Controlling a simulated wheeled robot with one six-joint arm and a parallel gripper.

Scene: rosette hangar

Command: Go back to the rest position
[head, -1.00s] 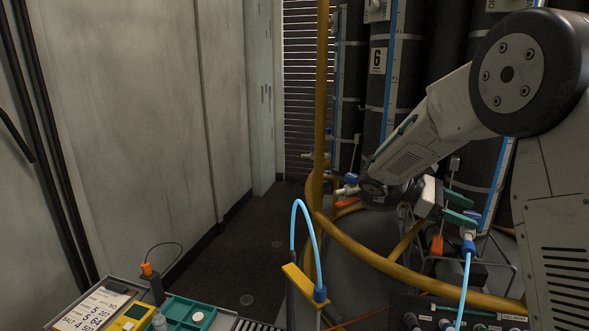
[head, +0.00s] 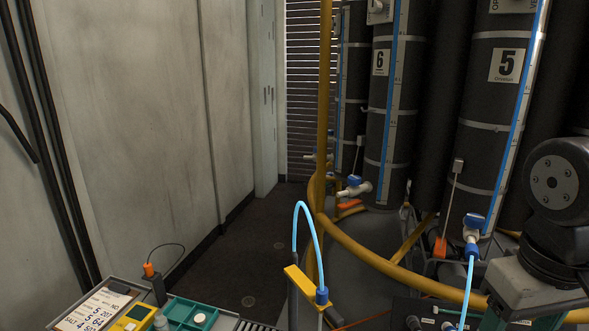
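Part of my arm shows at the lower right edge of the head view, folded low, with a dark round joint and a grey link. My gripper is not in view, so I cannot see its fingers or whether it holds anything. Column 5 (head: 490,120) stands upright at the right, with a blue-handled valve (head: 473,222) at its foot. A light blue hose (head: 466,285) runs down from that valve. Column 6 (head: 385,110) stands to its left with its own blue-handled valve (head: 354,187).
A yellow rail (head: 390,266) curves around the columns. A second blue hose (head: 311,233) loops at a yellow bracket (head: 304,283). A teal tray (head: 182,309) and a yellow meter (head: 132,317) sit at the lower left. The dark floor (head: 250,250) beside the pale wall is clear.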

